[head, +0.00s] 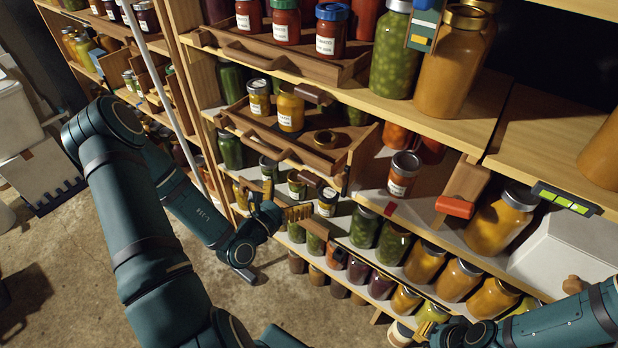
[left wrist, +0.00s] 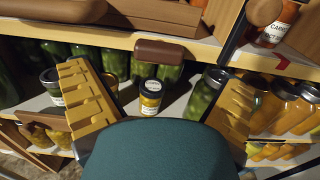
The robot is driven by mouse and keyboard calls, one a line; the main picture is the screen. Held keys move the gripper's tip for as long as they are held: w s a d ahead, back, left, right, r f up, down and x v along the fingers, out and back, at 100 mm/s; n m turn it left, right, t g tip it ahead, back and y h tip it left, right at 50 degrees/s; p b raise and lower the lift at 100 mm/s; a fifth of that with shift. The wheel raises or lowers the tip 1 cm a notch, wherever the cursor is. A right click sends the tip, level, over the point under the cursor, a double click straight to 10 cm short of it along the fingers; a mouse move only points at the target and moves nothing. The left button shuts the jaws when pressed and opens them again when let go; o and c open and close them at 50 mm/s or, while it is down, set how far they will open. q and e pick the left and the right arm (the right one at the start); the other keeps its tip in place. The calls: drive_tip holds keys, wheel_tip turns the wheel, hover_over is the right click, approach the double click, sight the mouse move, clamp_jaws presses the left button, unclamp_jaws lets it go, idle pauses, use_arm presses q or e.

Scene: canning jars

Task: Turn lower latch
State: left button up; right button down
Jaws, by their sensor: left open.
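A brown, rounded latch (head: 308,178) sits on the front edge of the shelf below the small wooden tray. In the left wrist view a brown latch (left wrist: 165,50) lies across the shelf edge, lengthwise from left to right, ahead of my fingers. Another brown latch (head: 313,94) is higher up, by the tray's back. My left gripper (head: 283,200) is just below and left of the lower one; its yellow fingers are spread in the left wrist view (left wrist: 158,85), with nothing gripped. My right gripper (head: 432,330) is at the bottom edge, partly cut off; its opening is unclear.
A small labelled jar (left wrist: 150,97) stands behind the gap between my left fingers. Dark green jars (head: 364,226) stand close to the right. The wooden tray (head: 250,135) overhangs above. An orange-red handle (head: 455,207) is farther right. The floor (head: 285,310) in front is open.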

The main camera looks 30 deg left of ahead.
sight(307, 180)
use_arm(q)
drive_tip(key=w, duration=0.5)
drive_tip(key=w+b, duration=0.1)
drive_tip(key=w, duration=0.1)
drive_tip(key=shift+w+d, duration=0.3)
drive_tip(key=shift+d, duration=0.05)
drive_tip(key=c, duration=1.1)
